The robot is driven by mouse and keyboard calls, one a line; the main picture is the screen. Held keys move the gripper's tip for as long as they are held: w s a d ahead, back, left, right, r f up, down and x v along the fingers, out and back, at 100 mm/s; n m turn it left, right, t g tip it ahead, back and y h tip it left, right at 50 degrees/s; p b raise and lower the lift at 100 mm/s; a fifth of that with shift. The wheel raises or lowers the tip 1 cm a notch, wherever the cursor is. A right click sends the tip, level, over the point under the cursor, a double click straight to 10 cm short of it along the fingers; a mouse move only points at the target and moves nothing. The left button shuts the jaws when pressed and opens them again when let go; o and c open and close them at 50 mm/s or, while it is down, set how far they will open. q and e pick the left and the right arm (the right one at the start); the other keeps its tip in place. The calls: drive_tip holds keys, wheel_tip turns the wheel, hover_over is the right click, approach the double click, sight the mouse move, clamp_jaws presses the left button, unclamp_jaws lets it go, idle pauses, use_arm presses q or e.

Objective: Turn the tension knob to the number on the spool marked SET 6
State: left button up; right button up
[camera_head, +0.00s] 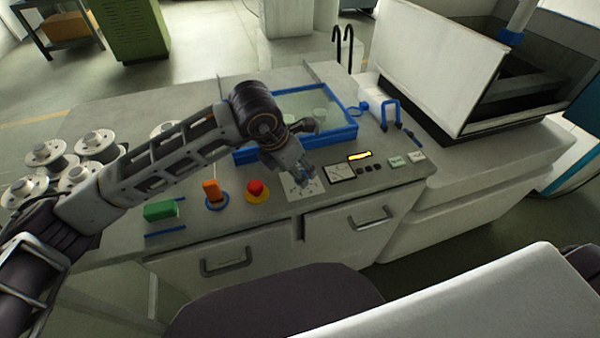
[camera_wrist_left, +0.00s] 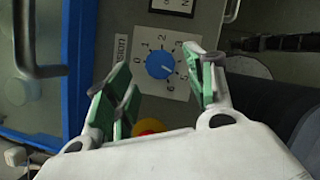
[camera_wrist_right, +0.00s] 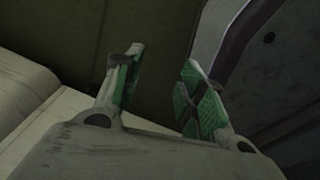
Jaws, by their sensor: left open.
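The blue tension knob (camera_wrist_left: 160,65) sits at the middle of a white dial plate (camera_wrist_left: 182,88) with printed numbers, in the left wrist view. I cannot tell its pointer's exact setting. In the head view the plate (camera_head: 312,189) is partly hidden by my left gripper (camera_head: 301,174). In the left wrist view my left gripper (camera_wrist_left: 160,88) is open and empty, its fingers spread on either side of the knob, apparently without touching it. Several spools (camera_head: 45,152) stand at the left end; no SET 6 marking is readable. My right gripper (camera_wrist_right: 160,88) is open and empty.
A red button (camera_head: 256,187) on a yellow base, an orange switch (camera_head: 211,190) and a green block (camera_head: 160,210) stand left of the dial. A meter (camera_head: 340,172) is on its right. A blue-framed tray (camera_head: 340,136) lies behind it.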

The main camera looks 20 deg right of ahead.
use_arm(q)
drive_tip(key=shift+x, duration=1.85)
drive_tip(key=shift+c, duration=0.3)
